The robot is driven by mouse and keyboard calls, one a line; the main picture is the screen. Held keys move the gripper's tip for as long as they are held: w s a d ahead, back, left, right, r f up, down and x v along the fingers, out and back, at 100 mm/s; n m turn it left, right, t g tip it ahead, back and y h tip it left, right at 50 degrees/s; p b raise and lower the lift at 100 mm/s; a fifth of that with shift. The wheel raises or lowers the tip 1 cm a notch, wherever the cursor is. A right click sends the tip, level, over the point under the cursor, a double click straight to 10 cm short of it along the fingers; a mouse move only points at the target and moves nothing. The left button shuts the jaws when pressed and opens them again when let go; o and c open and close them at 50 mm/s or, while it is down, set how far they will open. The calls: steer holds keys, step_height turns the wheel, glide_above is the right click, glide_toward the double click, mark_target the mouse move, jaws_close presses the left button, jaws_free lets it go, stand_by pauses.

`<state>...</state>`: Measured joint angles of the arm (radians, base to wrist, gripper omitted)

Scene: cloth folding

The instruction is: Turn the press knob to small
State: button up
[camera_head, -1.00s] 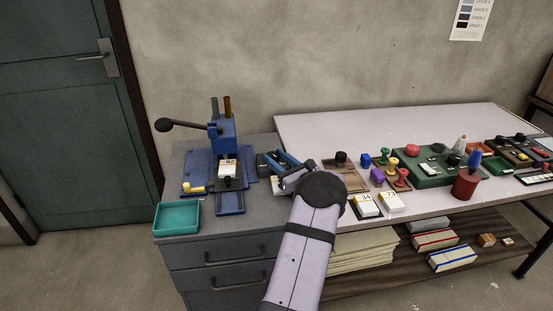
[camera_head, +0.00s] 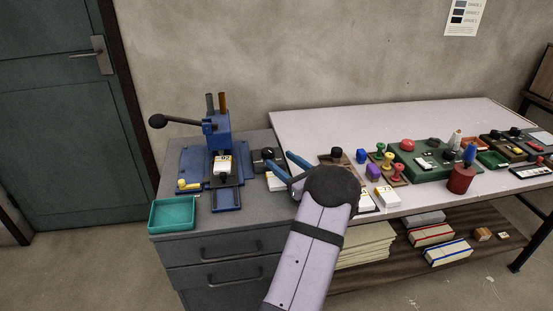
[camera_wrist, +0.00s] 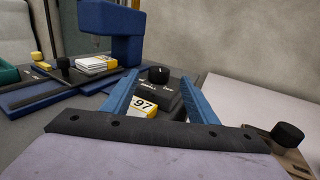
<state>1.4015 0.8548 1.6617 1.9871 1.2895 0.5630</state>
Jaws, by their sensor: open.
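The blue press (camera_head: 221,134) stands on the grey cabinet, with its black-ended lever out to the left. A block numbered 92 (camera_head: 222,166) sits in it. Right of the press is a dark box with a black round knob (camera_head: 268,153). In the wrist view the knob (camera_wrist: 158,74) has a white mark on top, and the small labels below it are too blurred to read. My gripper (camera_head: 277,158) is open, its blue fingers spread and pointing toward the knob. In the wrist view the knob appears between the fingertips; I cannot tell whether they touch it.
A white and yellow block marked 97 (camera_wrist: 143,106) lies in front of the knob box. A teal tray (camera_head: 173,213) sits at the cabinet's front left. The pale table (camera_head: 300,121) to the right holds stamps, numbered blocks and a red cup (camera_head: 461,180).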

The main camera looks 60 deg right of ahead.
steer(key=shift+s+a, duration=0.25)
steer(key=shift+s, duration=0.4)
